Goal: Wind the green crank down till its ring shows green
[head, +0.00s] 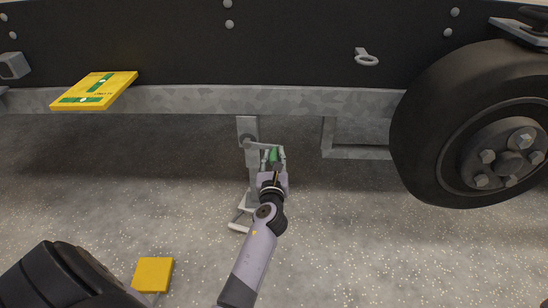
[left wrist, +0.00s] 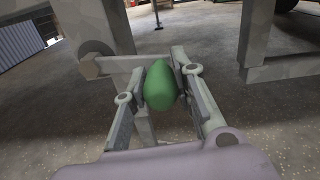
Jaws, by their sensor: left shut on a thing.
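The green crank handle (head: 273,155) is at the end of a grey crank arm (head: 262,146) on the grey leg (head: 247,130) under the trailer. In the left wrist view the green handle (left wrist: 160,86) sits between the two fingers of my left gripper (left wrist: 161,90), which is shut on it. The crank arm (left wrist: 125,63) runs left from the handle to a round hub (left wrist: 93,60). My left gripper (head: 272,162) also shows in the head view. I cannot make out the ring or its colour. My right gripper is not in view.
A black wheel (head: 490,125) stands at the right. A yellow spirit-level plate (head: 94,91) is on the trailer frame at the upper left. The ground right of my arm is clear.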

